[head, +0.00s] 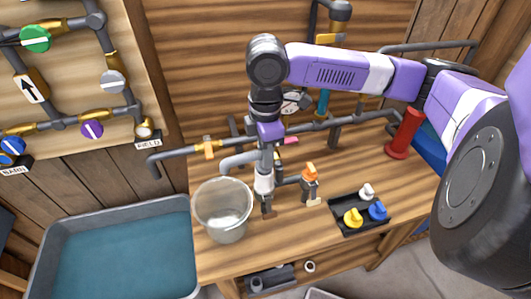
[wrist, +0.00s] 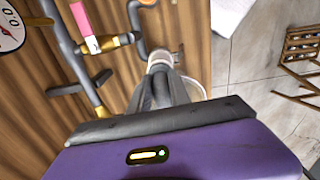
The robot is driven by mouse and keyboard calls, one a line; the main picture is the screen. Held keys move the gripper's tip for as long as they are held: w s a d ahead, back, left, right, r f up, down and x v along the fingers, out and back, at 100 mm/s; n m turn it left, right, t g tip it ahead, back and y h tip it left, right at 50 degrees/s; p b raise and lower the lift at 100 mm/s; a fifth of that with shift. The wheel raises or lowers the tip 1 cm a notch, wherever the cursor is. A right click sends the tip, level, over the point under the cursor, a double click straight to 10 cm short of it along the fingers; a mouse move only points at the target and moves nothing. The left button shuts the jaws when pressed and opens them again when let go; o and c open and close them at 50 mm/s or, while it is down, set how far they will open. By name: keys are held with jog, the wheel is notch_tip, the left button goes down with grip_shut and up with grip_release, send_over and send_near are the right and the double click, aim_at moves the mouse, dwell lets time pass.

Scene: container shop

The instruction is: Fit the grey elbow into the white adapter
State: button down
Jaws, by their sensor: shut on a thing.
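The grey elbow (head: 238,161) is in my gripper (head: 265,166). Its curved end points left and down, towards the clear bucket. The gripper points down, with its jaws shut on the elbow. The white adapter (head: 264,184) stands upright directly below the fingers, on the line beside the orange-handled valve (head: 310,171). In the wrist view the adapter (wrist: 160,60) shows just beyond my fingertips (wrist: 165,80). The elbow's lower end is hidden by the fingers, so I cannot tell whether it is inside the adapter or just above it.
A clear bucket (head: 223,232) stands close at left. A black tray (head: 347,229) with coloured knobs lies at right, and a red cylinder (head: 404,132) stands behind it. A horizontal pipe (head: 348,123) runs behind the gripper. A tub of blue-green water (head: 70,232) is at far left.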

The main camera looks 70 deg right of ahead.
jog(key=shift+f+b, duration=0.4)
jog(key=shift+f, duration=0.2)
jog(key=c, duration=1.1)
grip_release()
jog(key=shift+r+b, duration=0.35)
jog(key=shift+r, duration=3.6)
